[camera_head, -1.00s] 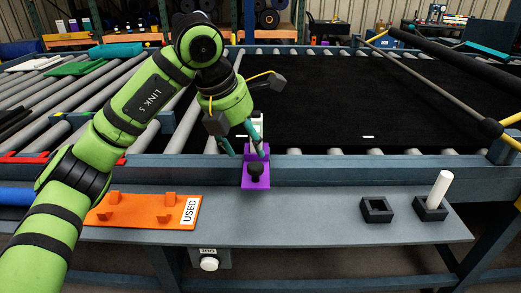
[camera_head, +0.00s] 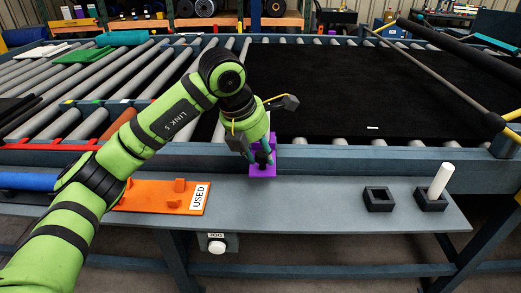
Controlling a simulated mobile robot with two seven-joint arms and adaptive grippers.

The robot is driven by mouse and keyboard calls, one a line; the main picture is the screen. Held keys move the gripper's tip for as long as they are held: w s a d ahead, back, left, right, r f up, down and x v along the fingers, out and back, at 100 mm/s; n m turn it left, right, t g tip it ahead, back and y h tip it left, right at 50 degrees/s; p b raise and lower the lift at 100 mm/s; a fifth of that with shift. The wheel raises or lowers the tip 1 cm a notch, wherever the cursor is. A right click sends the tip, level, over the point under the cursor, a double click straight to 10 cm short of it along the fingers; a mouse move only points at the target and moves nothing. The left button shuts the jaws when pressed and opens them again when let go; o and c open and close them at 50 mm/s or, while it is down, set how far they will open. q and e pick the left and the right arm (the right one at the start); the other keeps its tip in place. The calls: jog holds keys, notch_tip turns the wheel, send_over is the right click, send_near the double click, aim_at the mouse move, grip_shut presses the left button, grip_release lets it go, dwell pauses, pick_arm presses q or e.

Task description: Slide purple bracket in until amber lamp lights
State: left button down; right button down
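The purple bracket (camera_head: 263,172) sits at the front edge of the belt frame, above the grey shelf. A black knob (camera_head: 263,158) stands out from its front. My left gripper (camera_head: 261,153) has come down over the bracket, with its teal fingers around the knob. I cannot tell whether they are closed on it. The gripper hides the upper part of the bracket and what lies behind it. I see no lit amber lamp. My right gripper is not in view.
An orange plate (camera_head: 150,197) marked USED lies on the shelf (camera_head: 300,205) at left. Two black square holders (camera_head: 379,198) stand at right, one with a white rod (camera_head: 441,180). A JOG button (camera_head: 217,247) hangs below. The shelf between plate and holders is clear.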

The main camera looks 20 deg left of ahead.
pick_arm(q)
jog(key=shift+d, duration=0.1)
jog(key=shift+w+r, duration=0.1)
jog(key=shift+w, duration=0.05)
jog(key=shift+w+a+p, duration=0.1)
jog(key=shift+w+a, duration=0.15)
jog(key=shift+w, duration=0.6)
jog(key=shift+w+a+p, duration=0.1)
jog(key=shift+w+a, duration=0.1)
jog(key=shift+w, duration=0.7)
jog(key=shift+w+a+p, duration=0.1)
jog(key=shift+w+a, duration=0.15)
jog(key=shift+w, duration=0.6)
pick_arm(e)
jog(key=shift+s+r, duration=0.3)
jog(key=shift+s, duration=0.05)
pick_arm(q)
jog(key=shift+r, duration=0.1)
jog(key=c, duration=0.9)
grip_release()
jog(key=shift+o, duration=0.2)
jog(key=shift+d, duration=0.1)
jog(key=shift+s, duration=0.1)
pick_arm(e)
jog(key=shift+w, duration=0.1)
pick_arm(q)
jog(key=v, duration=1.2)
